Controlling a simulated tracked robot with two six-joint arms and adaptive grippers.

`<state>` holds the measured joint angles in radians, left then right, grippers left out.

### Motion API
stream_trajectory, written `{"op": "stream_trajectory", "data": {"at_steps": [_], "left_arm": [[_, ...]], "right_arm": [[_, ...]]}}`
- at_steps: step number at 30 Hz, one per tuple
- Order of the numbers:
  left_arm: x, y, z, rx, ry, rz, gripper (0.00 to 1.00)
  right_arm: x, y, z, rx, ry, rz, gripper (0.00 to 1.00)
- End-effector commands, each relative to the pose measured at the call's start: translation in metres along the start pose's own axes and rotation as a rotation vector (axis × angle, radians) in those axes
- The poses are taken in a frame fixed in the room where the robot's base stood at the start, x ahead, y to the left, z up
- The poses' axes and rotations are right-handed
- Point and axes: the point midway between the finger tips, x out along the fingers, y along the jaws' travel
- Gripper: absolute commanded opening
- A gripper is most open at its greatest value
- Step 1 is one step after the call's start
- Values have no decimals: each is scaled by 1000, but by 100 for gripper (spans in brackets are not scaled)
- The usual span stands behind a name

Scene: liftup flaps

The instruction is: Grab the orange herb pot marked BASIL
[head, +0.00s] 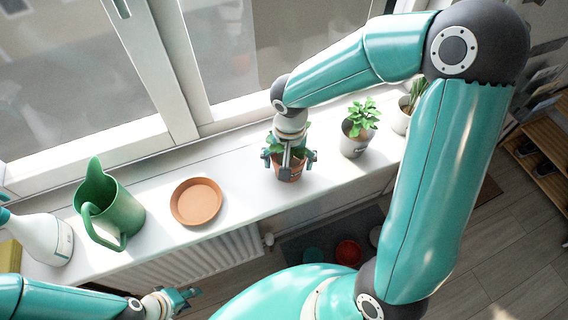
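An orange-brown herb pot (289,174) with green leaves stands on the white windowsill. Its front is partly covered by my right gripper (290,160), which comes down from above with fingers around the plant and the pot's upper part. I cannot tell whether the fingers touch the pot. No BASIL label can be read on it. Another leafy herb in a pale grey pot (354,139) stands to its right, and a further pot (401,121) is partly hidden by my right arm. My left gripper (190,297) is low at the left, in front of the sill, away from the pots; its finger gap is unclear.
An empty terracotta saucer (196,202), a green watering can (108,213) and a white spray bottle (42,238) stand left on the windowsill (240,198). The window is behind, a radiator (197,264) below. The sill between saucer and orange pot is clear.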

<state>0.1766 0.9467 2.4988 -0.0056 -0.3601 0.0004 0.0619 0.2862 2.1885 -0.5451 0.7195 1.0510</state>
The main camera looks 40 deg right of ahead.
Motion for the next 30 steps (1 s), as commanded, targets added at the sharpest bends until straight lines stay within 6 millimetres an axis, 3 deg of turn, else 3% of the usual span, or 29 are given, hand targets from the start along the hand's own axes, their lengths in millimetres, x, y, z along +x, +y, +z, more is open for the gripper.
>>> {"op": "stream_trajectory", "data": {"at_steps": [1,7,19,20,22,30], "left_arm": [[0,0,0,0,0,0,40],[0,0,0,0,0,0,40],[1,0,0,0,0,0,40],[1,0,0,0,0,0,40],[1,0,0,0,0,0,40],[2,-1,0,0,0,0,40]], "right_arm": [[1,0,1,-1,-2,0,67],[2,0,1,-1,-3,0,33],[0,-1,2,-2,-4,1,31],[-2,-1,2,-2,-4,2,22],[-6,-1,1,-2,-2,1,16],[-46,-2,-1,-2,5,-3,14]]}}
